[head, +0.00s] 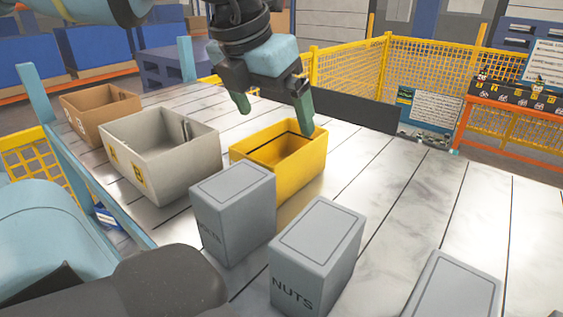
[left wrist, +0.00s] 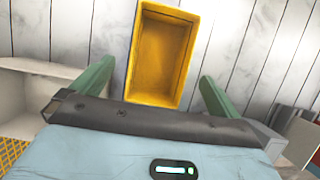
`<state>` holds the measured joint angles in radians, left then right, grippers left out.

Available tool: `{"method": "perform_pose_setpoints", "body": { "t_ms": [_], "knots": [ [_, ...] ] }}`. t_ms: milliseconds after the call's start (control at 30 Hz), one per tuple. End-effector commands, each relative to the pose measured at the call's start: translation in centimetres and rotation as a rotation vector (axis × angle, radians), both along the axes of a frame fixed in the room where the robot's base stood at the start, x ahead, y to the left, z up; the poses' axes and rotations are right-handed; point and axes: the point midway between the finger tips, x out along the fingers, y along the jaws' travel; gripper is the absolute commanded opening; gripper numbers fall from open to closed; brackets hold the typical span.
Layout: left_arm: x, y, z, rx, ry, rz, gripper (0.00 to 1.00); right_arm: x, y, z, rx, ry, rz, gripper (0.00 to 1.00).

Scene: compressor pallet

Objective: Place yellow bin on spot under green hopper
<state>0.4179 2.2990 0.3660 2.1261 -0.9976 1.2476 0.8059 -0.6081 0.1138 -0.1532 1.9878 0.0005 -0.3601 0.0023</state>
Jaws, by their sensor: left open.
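The yellow bin (head: 292,172) is an open, empty-looking box standing upright on the slatted metal table (head: 400,220). My left gripper (head: 275,112) is above the bin's far side in the head view, its green fingers spread and pointing down. In the left wrist view the yellow bin (left wrist: 160,55) lies ahead, between the open fingers of the left gripper (left wrist: 157,74), with nothing held. I cannot tell whether a fingertip touches the rim. I see no green hopper and no marked spot. My right gripper is not in view.
A grey bin (head: 158,155) and a brown bin (head: 100,108) stand left of the yellow one. Grey boxes, one marked NUTS (head: 318,255), stand close in front. The table's right side is mostly clear. Yellow mesh fencing (head: 350,75) lies behind.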

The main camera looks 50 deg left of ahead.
Motion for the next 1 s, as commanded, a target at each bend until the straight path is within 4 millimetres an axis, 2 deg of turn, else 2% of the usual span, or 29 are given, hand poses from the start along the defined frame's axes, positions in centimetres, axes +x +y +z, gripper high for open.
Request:
{"method": "perform_pose_setpoints", "body": {
  "t_ms": [233,400,1000],
  "knots": [
    [0.9,0.0,-2.7,0.0,0.004,-0.002,1.0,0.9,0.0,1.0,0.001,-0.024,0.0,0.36],
    [1.7,0.1,-4.4,-0.001,0.002,0.0,1.0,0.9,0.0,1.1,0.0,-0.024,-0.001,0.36],
    [1.8,0.1,-4.9,0.0,0.001,0.0,1.0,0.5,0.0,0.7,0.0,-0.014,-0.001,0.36]
  ]
}}
